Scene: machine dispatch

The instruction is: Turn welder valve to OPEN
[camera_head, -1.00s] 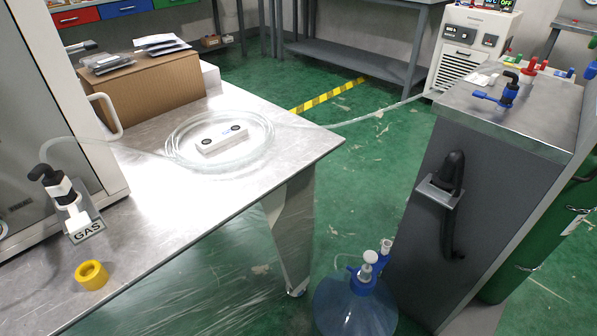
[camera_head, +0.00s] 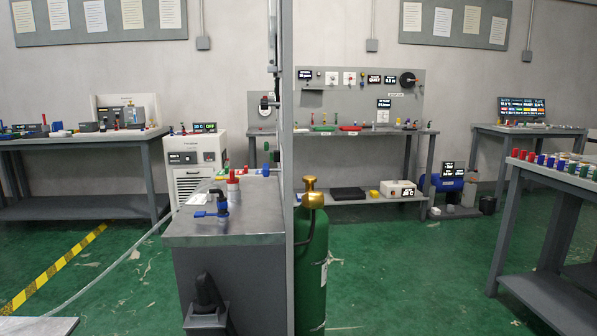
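No valve here is clearly marked as the welder's at this size. A blue valve-like fitting with a dark top (camera_head: 217,204) stands on the metal top of a grey cabinet (camera_head: 186,230) left of centre. A green gas cylinder (camera_head: 311,262) with a brass valve (camera_head: 312,196) stands just right of an upright grey panel (camera_head: 288,130). Whether any of these is open cannot be read. Neither of my grippers is in view.
A white machine (camera_head: 197,172) stands behind the cabinet, with a clear hose running down left. A back bench (camera_head: 355,133) carries small parts and displays. Workbenches stand left (camera_head: 84,140) and right (camera_head: 560,188). Green floor (camera_head: 420,290) is open between cylinder and right bench.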

